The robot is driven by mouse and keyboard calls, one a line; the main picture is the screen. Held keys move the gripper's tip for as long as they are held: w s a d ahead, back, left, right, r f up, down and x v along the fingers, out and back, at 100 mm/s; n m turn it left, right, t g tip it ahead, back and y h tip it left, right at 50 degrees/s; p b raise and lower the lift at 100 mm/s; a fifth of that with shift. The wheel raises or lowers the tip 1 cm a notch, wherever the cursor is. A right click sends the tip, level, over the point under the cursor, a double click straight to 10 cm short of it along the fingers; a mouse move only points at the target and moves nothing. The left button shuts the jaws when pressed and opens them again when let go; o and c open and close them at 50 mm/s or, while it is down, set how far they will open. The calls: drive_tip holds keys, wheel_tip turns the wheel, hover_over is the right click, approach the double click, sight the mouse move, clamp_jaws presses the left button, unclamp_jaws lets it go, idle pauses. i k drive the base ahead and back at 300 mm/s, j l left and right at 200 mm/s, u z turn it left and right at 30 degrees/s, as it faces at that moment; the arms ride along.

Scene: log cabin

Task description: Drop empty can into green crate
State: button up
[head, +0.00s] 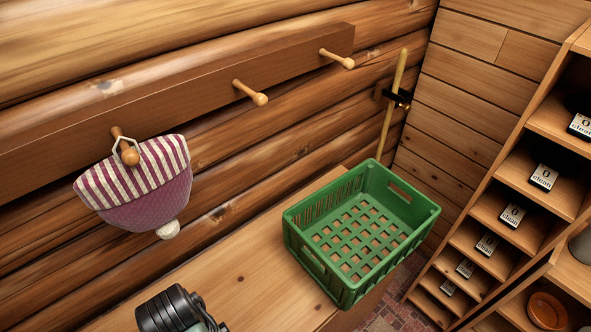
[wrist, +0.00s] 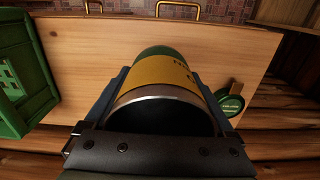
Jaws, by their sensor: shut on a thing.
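The green crate (head: 322,268) stands at the far end of a wooden bench in the head view, upright, with a lattice floor and nothing visible inside. Part of it also shows at the left edge of the wrist view (wrist: 22,75). The can (wrist: 155,78), yellow and green with a silvery rim, sits between the fingers of my gripper (wrist: 162,75) in the wrist view. The gripper is shut on it, above the bench and to one side of the crate. The can's far end is hidden from the wrist camera, and the can cannot be made out in the head view.
The bench top (head: 245,283) is bare beside the crate. A striped purple hat (head: 140,190) hangs from a peg on the log wall. A shelf unit (head: 497,205) with small labels stands right. A small round green-faced item (wrist: 231,103) shows right in the wrist view.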

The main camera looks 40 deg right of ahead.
sight(362, 241)
drive_tip(key=k+j+z, duration=0.1)
drive_tip(key=z, duration=0.35)
drive_tip(key=k+z, duration=0.15)
drive_tip(key=z, duration=0.3)
drive_tip(key=i+z, duration=0.55)
drive_tip(key=i+l+u, duration=0.45)
drive_tip(key=l, duration=0.15)
drive_tip(key=l+u, duration=0.25)
drive_tip(key=i+l+u, duration=0.2)
drive_tip(key=l, duration=0.25)
drive_tip(key=k, duration=0.05)
